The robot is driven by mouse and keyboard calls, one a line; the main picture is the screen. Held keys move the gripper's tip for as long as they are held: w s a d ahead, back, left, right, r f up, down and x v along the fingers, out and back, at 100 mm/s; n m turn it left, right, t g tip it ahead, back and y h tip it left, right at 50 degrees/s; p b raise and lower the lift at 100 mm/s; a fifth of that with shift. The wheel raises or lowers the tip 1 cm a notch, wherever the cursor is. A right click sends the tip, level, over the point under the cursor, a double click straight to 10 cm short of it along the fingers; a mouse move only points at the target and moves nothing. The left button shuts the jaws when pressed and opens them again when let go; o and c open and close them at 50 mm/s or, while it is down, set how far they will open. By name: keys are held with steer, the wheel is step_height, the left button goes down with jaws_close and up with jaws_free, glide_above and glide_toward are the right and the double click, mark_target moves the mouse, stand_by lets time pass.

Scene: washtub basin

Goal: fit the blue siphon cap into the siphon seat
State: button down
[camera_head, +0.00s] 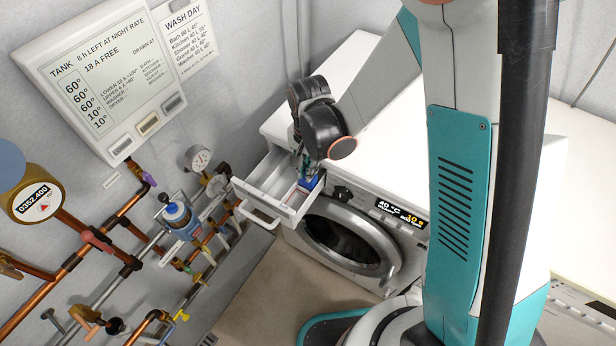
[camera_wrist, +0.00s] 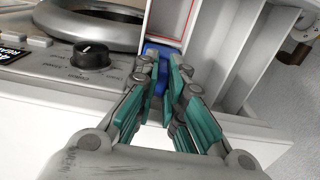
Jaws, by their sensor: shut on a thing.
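The blue siphon cap (camera_head: 313,183) shows at the right side of the open detergent drawer (camera_head: 262,190), just under my gripper (camera_head: 305,170). In the wrist view the cap (camera_wrist: 157,50) sits between and beyond the teal fingertips (camera_wrist: 168,62). My gripper is shut on it, pointing down at the drawer's inner end by the machine front. The cap is partly hidden by the fingers. I cannot make out the siphon seat, and cannot tell whether the cap touches the drawer. A red-outlined compartment (camera_wrist: 172,16) lies beside the cap.
The white washing machine (camera_head: 375,190) has a round door (camera_head: 350,243) and a black knob (camera_wrist: 91,56) close beside the drawer. Copper pipes and valves (camera_head: 110,245) line the wall at the left. The floor (camera_head: 268,300) before the drawer is clear.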

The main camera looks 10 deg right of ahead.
steer(key=shift+f+b, duration=0.6)
steer(key=shift+f, duration=1.25)
steer(key=shift+f, duration=0.1)
steer(key=shift+f, duration=0.1)
steer(key=c, duration=2)
jaws_free()
steer(key=shift+o, duration=0.2)
step_height(320, 180, up, 12)
steer(key=p, duration=0.4)
steer(key=shift+r+p, duration=0.25)
steer(key=shift+p, duration=0.1)
